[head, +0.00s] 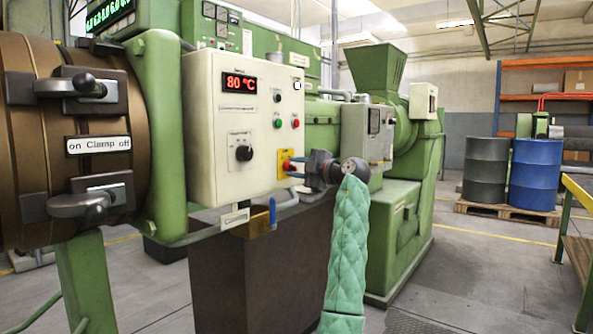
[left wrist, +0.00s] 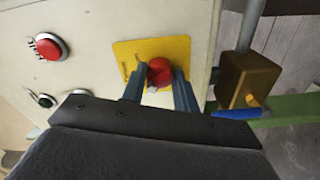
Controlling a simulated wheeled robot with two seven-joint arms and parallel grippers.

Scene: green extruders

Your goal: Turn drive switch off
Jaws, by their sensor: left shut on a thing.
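The red switch knob (head: 287,165) sits on a yellow plate (head: 283,156) at the lower right of the cream control panel (head: 215,130). In the left wrist view, the red knob (left wrist: 160,70) sits between the two blue-grey fingers of my left gripper (left wrist: 158,88), in front of the yellow plate (left wrist: 127,54). My left gripper (head: 293,168) is shut on the red knob and reaches it from the right in the head view. The fingers hide the knob's sides, and the lettering on the plate is too small to read. My right gripper is not in view.
A black rotary knob (head: 244,153) and red and green buttons are on the same panel. A brass block with a blue lever (head: 272,213) hangs just below it. A brown clamp drum (head: 75,140) stands at left. Drums on a pallet (head: 510,208) stand far right; the floor between is clear.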

